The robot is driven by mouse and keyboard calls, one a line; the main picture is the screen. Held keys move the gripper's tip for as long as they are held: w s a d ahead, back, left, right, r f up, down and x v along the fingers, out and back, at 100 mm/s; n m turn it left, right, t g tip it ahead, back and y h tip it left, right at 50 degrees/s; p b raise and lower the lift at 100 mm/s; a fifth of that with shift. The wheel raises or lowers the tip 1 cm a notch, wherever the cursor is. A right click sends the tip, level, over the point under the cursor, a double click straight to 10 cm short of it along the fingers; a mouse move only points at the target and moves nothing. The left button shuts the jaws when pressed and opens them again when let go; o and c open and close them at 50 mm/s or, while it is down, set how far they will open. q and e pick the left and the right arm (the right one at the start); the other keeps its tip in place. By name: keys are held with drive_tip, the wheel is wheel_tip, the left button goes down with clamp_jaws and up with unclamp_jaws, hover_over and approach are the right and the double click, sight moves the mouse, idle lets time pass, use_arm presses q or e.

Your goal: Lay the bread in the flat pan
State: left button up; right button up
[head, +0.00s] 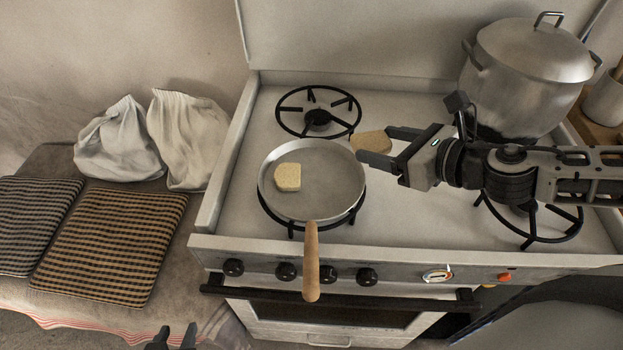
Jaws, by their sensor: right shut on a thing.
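The flat pan (335,196) sits on the front left burner of the stove, its wooden handle (311,262) pointing toward me. One slice of bread (288,177) lies in the pan, left of its middle. My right gripper (381,146) comes in from the right and is shut on a second slice of bread (370,141). This slice shows just beyond the pan's upper right rim; its exact height is hard to tell. My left gripper (172,340) shows only its tips at the bottom edge, spread apart and empty, far from the pan.
A large lidded pot (525,85) stands at the back right of the stove (420,225). The back left burner (318,117) is empty. Two cloth sacks (120,145) and checked cushions (110,245) lie on the surface at left.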

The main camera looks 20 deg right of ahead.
sight(337, 182)
use_arm(q)
drive_tip(key=shift+s+f, duration=0.15)
use_arm(e)
drive_tip(key=shift+s+d+r+n+y, duration=0.15)
drive_tip(key=shift+d+n+y, duration=0.1)
drive_tip(key=shift+n+y, duration=0.15)
drive_tip(key=shift+d, duration=0.1)
